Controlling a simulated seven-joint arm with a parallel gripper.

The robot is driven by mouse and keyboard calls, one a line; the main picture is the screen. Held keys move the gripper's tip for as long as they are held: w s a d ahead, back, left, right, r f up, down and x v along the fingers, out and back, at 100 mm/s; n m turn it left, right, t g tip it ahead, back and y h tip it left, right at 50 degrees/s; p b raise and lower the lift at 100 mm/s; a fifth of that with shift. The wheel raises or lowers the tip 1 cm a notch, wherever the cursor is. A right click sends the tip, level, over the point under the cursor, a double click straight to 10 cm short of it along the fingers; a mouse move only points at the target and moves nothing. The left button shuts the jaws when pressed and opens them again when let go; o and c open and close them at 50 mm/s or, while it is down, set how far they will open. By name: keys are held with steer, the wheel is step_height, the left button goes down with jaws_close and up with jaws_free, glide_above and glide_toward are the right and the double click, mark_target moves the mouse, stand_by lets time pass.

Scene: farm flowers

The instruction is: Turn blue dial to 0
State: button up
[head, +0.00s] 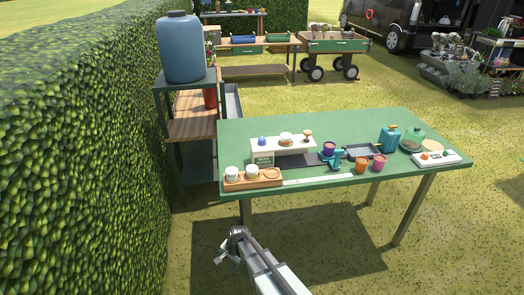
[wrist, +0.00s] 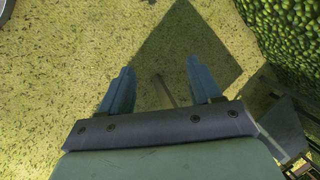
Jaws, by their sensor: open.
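A small blue knob (head: 262,140), which may be the blue dial, sits on top of the white raised box (head: 264,155) at the left of the green table (head: 330,190). Its markings and pointer are too small to read. My gripper (head: 228,246) is in front of the table and apart from it, low over the grass. In the wrist view my gripper (wrist: 160,78) is open, with its two fingers spread and nothing between them. No dial shows in the wrist view.
A wooden tray (head: 254,184) with white cups lies in front. Several pots and a blue can (head: 389,138) stand further right. A tall hedge (head: 80,150) borders the left.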

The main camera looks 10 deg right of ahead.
steer(key=w+a+r+m+t+y, duration=0.2)
steer(key=w+a+r+m+t, duration=0.1)
steer(key=w+a+r, duration=1.1)
steer(key=w+d+r, duration=0.2)
steer(key=w+r, duration=0.5)
steer(key=w+d+r+h, duration=0.1)
steer(key=w+d+r, duration=0.25)
steer(key=r, duration=0.25)
steer(key=w+d+r, duration=0.3)
steer(key=d+r, duration=0.1)
steer(key=r, duration=0.2)
step_height(320, 180, up, 23)
steer(key=n+g+h, duration=0.2)
steer(key=g+h, duration=0.2)
glide_above(262, 138)
step_height(262, 138, down, 13)
steer(key=shift+s+f, duration=0.1)
steer(key=shift+s, duration=0.05)
steer(key=shift+c, duration=0.4)
